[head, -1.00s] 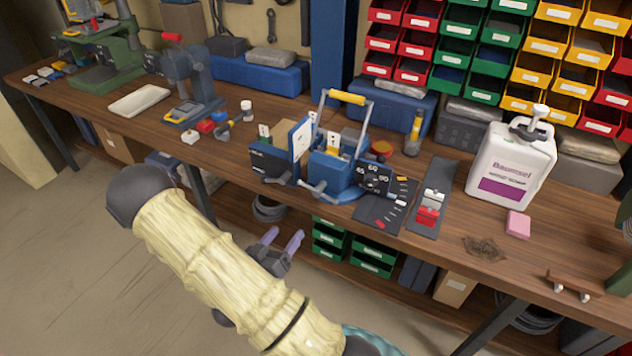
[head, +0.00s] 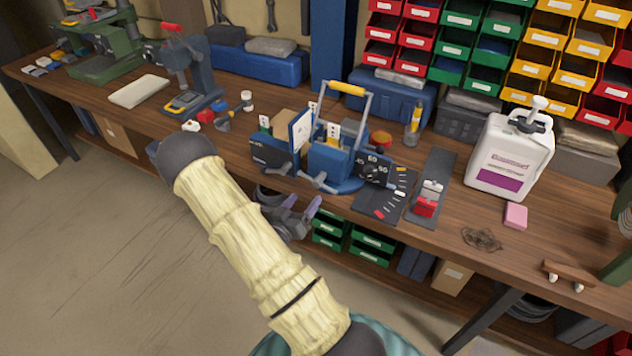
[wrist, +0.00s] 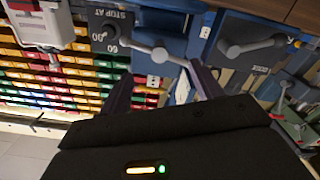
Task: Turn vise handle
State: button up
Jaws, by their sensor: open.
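A blue vise-like block (head: 328,160) with a grey bar handle (head: 318,182) on its front stands near the bench's front edge. The handle also shows in the wrist view (wrist: 152,45), beside a black dial (wrist: 104,32) marked "STOP AT". A second grey handle (wrist: 250,46) sits on a dark-fronted box (head: 270,157) to the left in the head view. My gripper (head: 302,205) is open and empty, just off the bench edge, below and in front of the handles. In the wrist view its two fingers (wrist: 162,85) point toward the first handle, apart from it.
A yellow-gripped frame (head: 346,89) rises over the block. A dark panel with a red switch (head: 425,206) and a white jug (head: 510,158) stand to the right. The bench edge is close to my gripper. Green bins (head: 330,230) sit on the shelf below.

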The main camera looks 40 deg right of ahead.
aim_at(315, 185)
jog(key=p+x, duration=0.1)
jog(key=x, duration=0.7)
jog(key=shift+c, duration=0.3)
jog(key=c, duration=1.3)
